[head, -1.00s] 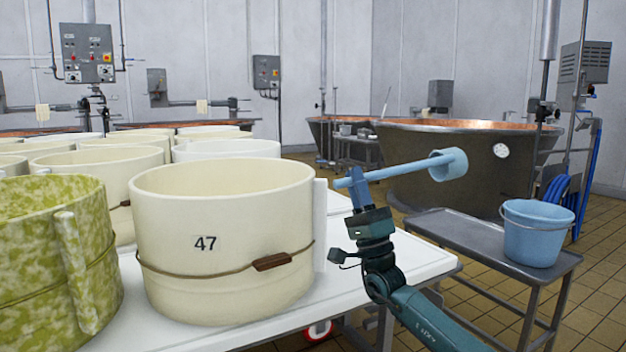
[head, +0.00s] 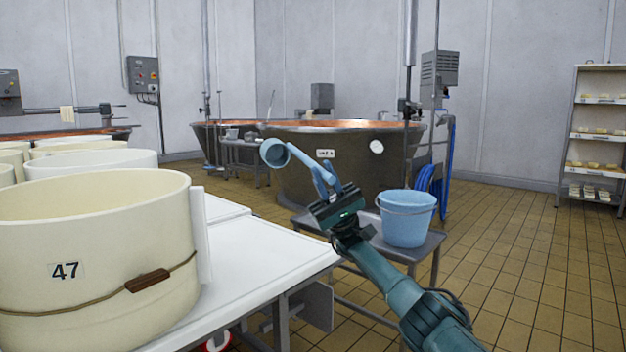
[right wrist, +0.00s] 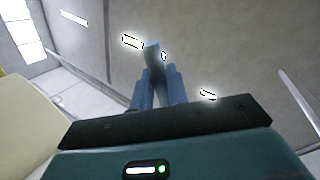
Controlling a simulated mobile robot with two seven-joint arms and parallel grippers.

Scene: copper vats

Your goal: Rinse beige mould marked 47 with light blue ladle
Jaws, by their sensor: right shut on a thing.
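The beige mould marked 47 (head: 95,240) stands on the white table at the left, with a cord and a brown toggle around it. The light blue ladle (head: 301,158) is held up above the floor between the table and the bucket, its round cup towards the upper left. My right gripper (head: 328,190) is shut on the ladle's handle, right of the mould and apart from it. In the right wrist view the ladle handle (right wrist: 153,60) runs up between the blue fingers; the cup does not show clearly there. I cannot see inside the cup. My left gripper is not in view.
A light blue bucket (head: 407,222) stands on a grey metal bench (head: 428,248) just right of my right gripper. A large copper vat (head: 310,170) is behind. More beige moulds (head: 90,164) crowd the table's far left. The tiled floor at the right is clear.

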